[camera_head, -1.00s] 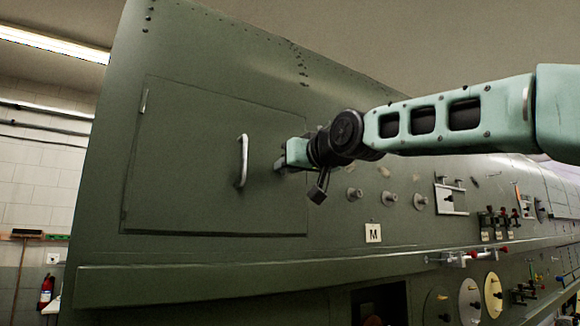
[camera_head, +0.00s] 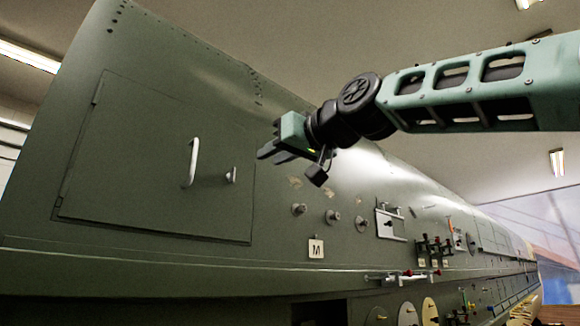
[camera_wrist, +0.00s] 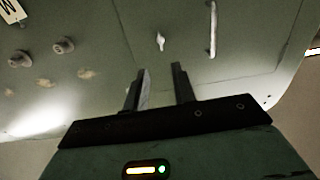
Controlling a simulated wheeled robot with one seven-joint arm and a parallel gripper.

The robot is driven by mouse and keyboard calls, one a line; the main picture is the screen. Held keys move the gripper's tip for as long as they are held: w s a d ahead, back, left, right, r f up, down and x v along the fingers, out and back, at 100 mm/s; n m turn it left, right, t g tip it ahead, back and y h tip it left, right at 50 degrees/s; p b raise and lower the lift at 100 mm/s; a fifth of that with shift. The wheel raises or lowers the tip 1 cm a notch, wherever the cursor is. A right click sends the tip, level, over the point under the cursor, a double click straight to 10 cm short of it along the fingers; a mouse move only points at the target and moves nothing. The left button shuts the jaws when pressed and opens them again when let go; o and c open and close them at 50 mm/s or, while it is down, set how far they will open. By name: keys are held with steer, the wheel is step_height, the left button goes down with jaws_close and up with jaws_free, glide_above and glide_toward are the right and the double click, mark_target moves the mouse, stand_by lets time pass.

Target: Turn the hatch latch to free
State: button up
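The hatch (camera_head: 130,165) is a shut green panel in the fuselage side. It carries a pale bar handle (camera_head: 193,162). The latch (camera_head: 231,175) is a small pale knob right of the handle, near the hatch's right edge. In the wrist view the latch (camera_wrist: 160,41) looks like a short narrow tab, and the handle (camera_wrist: 211,30) is to its right. My gripper (camera_head: 268,154) is right of and above the latch in the head view, apart from it. In the wrist view its fingers (camera_wrist: 160,80) are spread with nothing between them.
Several round knobs (camera_head: 299,209) stick out of the skin right of the hatch. A white M label (camera_head: 316,249) is below them. A bracket plate (camera_head: 390,223) and switches are farther right. Open air lies above the fuselage.

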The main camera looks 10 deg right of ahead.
steer(key=b+v, duration=0.1)
steer(key=v, duration=0.3)
stand_by(0.5)
steer(key=s+a+f+g+h, duration=0.2)
steer(key=a+f+g, duration=0.15)
steer(key=f, duration=1.35)
steer(key=s+a+f+g+h, duration=0.15)
steer(key=f+g, duration=0.25)
steer(key=f, duration=1.4)
steer(key=s+d+f+g+h, duration=0.2)
steer(key=s+d+f, duration=0.1)
steer(key=s+f, duration=0.4)
steer(key=s+d+f+g+h, duration=0.2)
steer(key=s+f, duration=0.5)
steer(key=f, duration=0.4)
steer(key=s+d+f+g+h, duration=0.2)
steer(key=s+d+f, duration=0.4)
steer(key=f, duration=0.4)
steer(key=shift+s+d+n+g, duration=0.3)
steer(key=shift+s+g, duration=0.3)
steer(key=shift+g, duration=0.15)
steer(key=shift+a, duration=0.1)
